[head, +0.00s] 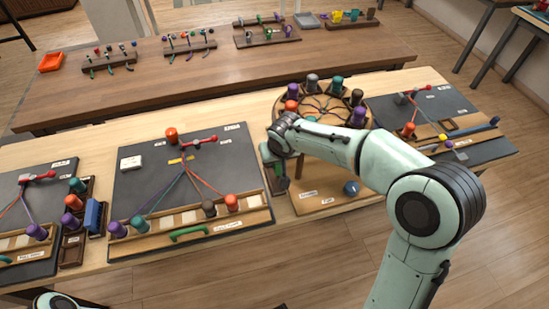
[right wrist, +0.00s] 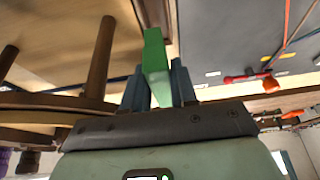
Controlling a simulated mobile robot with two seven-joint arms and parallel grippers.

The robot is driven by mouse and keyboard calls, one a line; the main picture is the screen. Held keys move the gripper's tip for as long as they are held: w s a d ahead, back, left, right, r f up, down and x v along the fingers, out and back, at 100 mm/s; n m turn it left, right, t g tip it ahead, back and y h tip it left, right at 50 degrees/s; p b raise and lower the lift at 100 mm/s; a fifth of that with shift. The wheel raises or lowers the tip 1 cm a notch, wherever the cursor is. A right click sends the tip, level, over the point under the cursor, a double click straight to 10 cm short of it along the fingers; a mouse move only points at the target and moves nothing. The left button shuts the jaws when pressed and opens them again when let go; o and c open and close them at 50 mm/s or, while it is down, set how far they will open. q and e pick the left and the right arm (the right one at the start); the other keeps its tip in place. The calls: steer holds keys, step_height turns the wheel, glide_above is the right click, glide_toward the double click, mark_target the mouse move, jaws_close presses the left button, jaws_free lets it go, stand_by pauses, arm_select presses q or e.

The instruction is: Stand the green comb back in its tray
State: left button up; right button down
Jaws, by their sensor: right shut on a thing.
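The green comb (right wrist: 154,45) shows in the right wrist view as a bright green bar between the blue-grey fingers of my right gripper (right wrist: 158,80). The gripper is shut on it, and the comb's end sticks out past the fingertips. In the head view my right gripper (head: 279,180) is just right of the middle grey board, beside the round braiding stand. There the arm and gripper hide most of the comb. I cannot make out the comb's tray for certain. Only a bit of my left arm shows at the bottom left; its gripper is not in view.
The round stand (head: 305,200) carries several coloured bobbins close to my right gripper. The middle board (head: 130,190) holds cords, bobbins and a curved green piece (head: 190,233). A blue block (head: 93,216) stands by dark wooden trays (head: 70,252). A second table lies behind.

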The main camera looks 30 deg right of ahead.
arm_select(q)
steer(key=shift+s+f+b, duration=0.2)
steer(key=shift+f+b, duration=0.4)
steer(key=shift+f, duration=0.05)
steer(key=shift+s+f+b, duration=0.25)
steer(key=shift+f+b, duration=0.35)
steer(key=shift+s+f+b, duration=0.2)
steer(key=shift+f+b, duration=0.4)
steer(key=shift+f, duration=0.05)
arm_select(e)
steer(key=shift+f, duration=2.85)
arm_select(q)
steer(key=shift+s+f+b, duration=0.1)
steer(key=shift+f+b, duration=0.3)
steer(key=shift+s+f+b, duration=0.25)
steer(key=shift+f+b, duration=1)
steer(key=shift+f, duration=0.05)
arm_select(e)
steer(key=shift+f, duration=1.45)
steer(key=c, duration=0.8)
jaws_free()
